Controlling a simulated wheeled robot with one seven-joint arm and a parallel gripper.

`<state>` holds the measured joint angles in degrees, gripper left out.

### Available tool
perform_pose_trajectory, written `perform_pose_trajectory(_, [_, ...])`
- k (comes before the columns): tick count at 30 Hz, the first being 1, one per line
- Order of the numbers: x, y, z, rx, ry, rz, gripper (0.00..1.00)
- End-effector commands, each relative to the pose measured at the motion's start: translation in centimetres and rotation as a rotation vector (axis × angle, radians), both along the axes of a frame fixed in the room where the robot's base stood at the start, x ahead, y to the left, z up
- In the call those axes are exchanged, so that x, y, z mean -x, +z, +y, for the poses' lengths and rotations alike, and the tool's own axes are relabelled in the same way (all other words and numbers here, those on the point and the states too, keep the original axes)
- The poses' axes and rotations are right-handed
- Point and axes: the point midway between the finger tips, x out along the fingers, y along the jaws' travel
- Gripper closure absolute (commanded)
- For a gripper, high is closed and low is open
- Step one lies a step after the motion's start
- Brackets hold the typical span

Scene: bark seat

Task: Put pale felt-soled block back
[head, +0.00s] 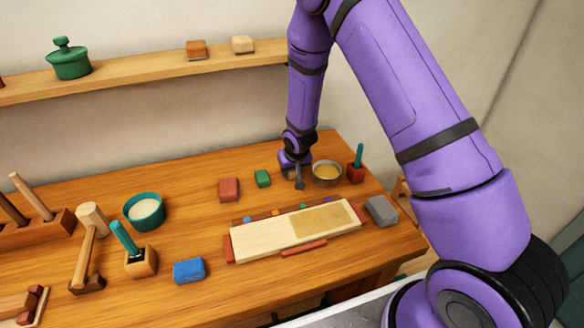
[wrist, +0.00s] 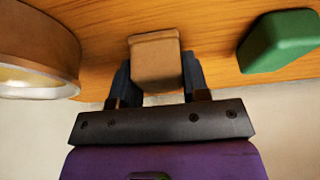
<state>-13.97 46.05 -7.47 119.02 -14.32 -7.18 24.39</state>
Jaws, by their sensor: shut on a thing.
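My gripper (head: 294,182) is low over the back right of the table, between a green block and a metal bowl. In the wrist view my gripper (wrist: 158,78) is shut on a tan block (wrist: 155,58), one finger on each side. I cannot tell whether this block touches the table, and its sole is not clear. In the head view the fingers mostly hide it. A pale block (head: 242,43) with a thin darker base sits on the wall shelf (head: 140,79), right of an orange-brown block (head: 196,48) with a dark base.
The metal bowl (head: 327,174) with yellow contents is close right of my gripper; the green block (head: 263,178) is left. A pale board (head: 270,235) lies in front, with small pieces along its back edge. A red holder (head: 356,173) and grey block (head: 381,210) stand further right.

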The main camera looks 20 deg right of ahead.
Motion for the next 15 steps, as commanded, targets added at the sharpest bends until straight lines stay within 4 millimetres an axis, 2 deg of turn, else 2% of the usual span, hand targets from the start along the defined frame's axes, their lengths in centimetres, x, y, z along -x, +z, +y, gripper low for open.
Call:
perform_pose_trajectory(1, [0.0, -0.04, 0.0, 0.0, 0.0, 0.0, 0.51])
perform_pose_trajectory(3, [0.0, -0.03, 0.0, 0.0, 0.0, 0.0, 0.35])
perform_pose_trajectory(4, [0.0, -0.02, 0.0, 0.0, 0.0, 0.0, 0.32])
perform_pose_trajectory(15, [0.08, 0.54, 0.0, 0.0, 0.0, 0.0, 0.32])
